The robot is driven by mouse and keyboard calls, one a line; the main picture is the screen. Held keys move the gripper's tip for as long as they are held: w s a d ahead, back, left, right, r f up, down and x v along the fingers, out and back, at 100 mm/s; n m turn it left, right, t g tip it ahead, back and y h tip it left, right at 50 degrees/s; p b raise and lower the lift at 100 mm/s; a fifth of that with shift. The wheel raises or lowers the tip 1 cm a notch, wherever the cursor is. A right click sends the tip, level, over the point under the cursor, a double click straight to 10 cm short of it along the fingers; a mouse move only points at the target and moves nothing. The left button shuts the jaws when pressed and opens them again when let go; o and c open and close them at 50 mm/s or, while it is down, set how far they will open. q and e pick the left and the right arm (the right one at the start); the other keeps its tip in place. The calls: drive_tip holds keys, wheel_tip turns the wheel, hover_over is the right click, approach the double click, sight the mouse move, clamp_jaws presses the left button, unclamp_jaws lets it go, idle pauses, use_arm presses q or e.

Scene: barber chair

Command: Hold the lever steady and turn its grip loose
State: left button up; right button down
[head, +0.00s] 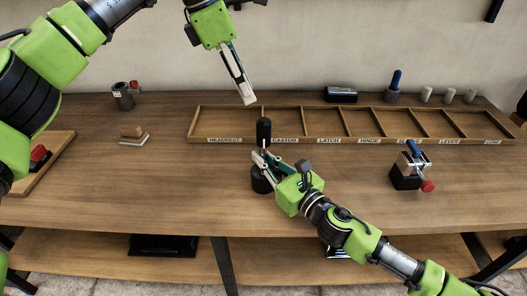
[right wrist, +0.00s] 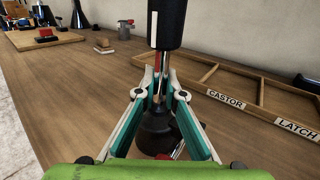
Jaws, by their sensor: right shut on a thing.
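The lever stands upright on the bench, with a black grip (head: 263,130) on top, a thin metal rod (right wrist: 164,72) below it and a round black base (head: 261,182). The grip, with a white stripe, also shows in the right wrist view (right wrist: 172,24). My right gripper (head: 262,157) is shut on the rod just below the grip; its fingertips are around the rod in the right wrist view (right wrist: 160,84). My left gripper (head: 248,101) hangs above and slightly left of the grip, apart from it, fingers pointing down. Its fingers look close together, but any gap is unclear.
A wooden tray (head: 192,124) with labelled compartments lies behind the lever. A clamp-like block (head: 405,177) with blue and red handles stands at right. A small wooden block (head: 132,132), a grey cup (head: 122,97) and a board (head: 58,152) are at left. The bench front is mostly clear.

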sight(263, 120)
use_arm(q)
drive_tip(key=o, duration=0.4)
drive_tip(key=shift+c, duration=0.2)
drive_tip(key=d+m, duration=0.1)
drive_tip(key=m, duration=0.2)
drive_tip(key=m+y, duration=0.1)
drive_tip(key=m, duration=0.3)
drive_tip(key=d+f+m+y, duration=0.1)
drive_tip(key=m, duration=0.3)
drive_tip(key=shift+w+d+g, duration=0.25)
drive_tip(key=shift+d+g, duration=0.1)
drive_tip(key=shift+g, duration=0.05)
drive_tip(key=m, duration=0.3)
drive_tip(key=m+y, duration=0.1)
drive_tip(key=m, duration=0.1)
drive_tip(key=shift+d+r+m, duration=0.3)
drive_tip(key=shift+d, duration=0.1)
drive_tip(key=m, duration=0.3)
drive_tip(key=r+m+y, duration=0.1)
drive_tip(key=shift+d+m, duration=0.3)
wheel_tip(263, 120, down, 12)
drive_tip(key=shift+r, duration=0.1)
drive_tip(key=c, duration=1.1)
